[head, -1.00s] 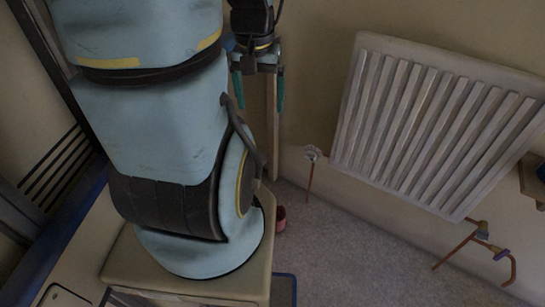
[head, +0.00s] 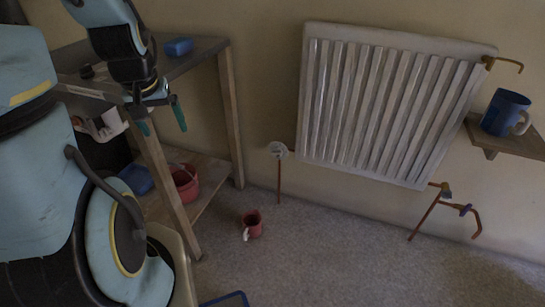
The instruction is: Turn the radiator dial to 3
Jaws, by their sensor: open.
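The white ribbed radiator (head: 390,105) hangs on the wall right of centre in the head view. Its round pale dial (head: 278,150) sits at the radiator's lower left, on top of a copper pipe. The marks on the dial are too small to read. My gripper (head: 162,122) is open and empty, with its green fingertips pointing down. In the picture it is left of the dial and a little higher, in front of the wooden shelf unit and well apart from the dial.
A shelf unit (head: 234,125) stands left of the radiator, with a blue item (head: 179,47) on top and a red bucket (head: 186,184) below. A red mug (head: 251,224) is on the carpet. A blue mug (head: 504,112) stands on a wall shelf.

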